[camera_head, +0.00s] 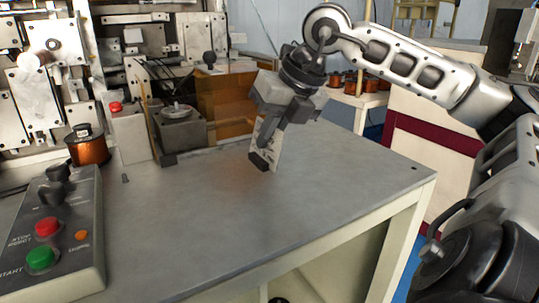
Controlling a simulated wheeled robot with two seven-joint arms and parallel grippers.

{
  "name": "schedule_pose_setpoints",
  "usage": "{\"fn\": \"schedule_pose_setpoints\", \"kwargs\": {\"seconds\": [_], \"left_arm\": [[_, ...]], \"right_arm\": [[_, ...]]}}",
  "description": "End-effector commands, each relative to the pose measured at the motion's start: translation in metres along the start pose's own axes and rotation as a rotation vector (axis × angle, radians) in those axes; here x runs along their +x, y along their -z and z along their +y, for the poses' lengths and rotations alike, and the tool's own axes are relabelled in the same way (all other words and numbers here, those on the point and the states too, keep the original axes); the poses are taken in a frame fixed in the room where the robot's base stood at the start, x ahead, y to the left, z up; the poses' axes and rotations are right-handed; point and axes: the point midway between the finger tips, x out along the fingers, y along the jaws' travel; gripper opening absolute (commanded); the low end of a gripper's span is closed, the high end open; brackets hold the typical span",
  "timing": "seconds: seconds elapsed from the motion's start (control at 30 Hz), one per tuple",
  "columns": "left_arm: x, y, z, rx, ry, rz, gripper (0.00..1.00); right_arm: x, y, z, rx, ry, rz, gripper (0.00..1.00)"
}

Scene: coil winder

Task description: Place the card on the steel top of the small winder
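My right gripper (265,155) reaches in from the right and points down over the grey steel top (230,215) of the winder. It is shut on a pale card (277,152), which stands tilted and nearly upright between the dark fingers. The fingers cover part of the card. The card's lower edge is at or just above the steel; I cannot tell whether it touches. My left gripper is not in view.
A control box (65,205) with red and green buttons is at the left front. A copper coil (87,148), a grey block with a round knob (178,125) and an orange-brown box (225,100) stand behind. The top's middle and front are clear.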

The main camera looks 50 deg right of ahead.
Motion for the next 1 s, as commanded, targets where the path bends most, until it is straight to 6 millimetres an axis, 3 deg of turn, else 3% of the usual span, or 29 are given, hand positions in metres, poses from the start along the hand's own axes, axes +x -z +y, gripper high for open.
{"fn": "schedule_pose_setpoints", "kwargs": {"seconds": [0.03,0.17,0.3,0.57,0.63,0.67,1.0], "left_arm": [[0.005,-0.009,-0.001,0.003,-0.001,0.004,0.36],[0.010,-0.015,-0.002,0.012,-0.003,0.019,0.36],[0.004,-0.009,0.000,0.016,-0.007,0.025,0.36],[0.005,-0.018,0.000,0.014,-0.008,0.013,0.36],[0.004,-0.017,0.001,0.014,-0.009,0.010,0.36],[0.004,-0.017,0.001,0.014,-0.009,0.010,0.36],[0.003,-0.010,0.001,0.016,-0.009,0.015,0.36]], "right_arm": [[0.013,0.005,-0.004,0.000,-0.004,0.000,0.00],[0.030,0.012,-0.009,0.000,-0.003,-0.001,0.00],[0.028,0.011,-0.009,0.001,0.000,0.000,0.00],[0.032,0.013,-0.010,0.001,0.000,0.000,0.00],[0.030,0.012,-0.009,0.001,0.000,0.000,0.23],[0.030,0.012,-0.009,0.001,0.000,0.001,0.25],[0.025,0.010,-0.007,0.001,-0.001,0.000,0.25]]}}
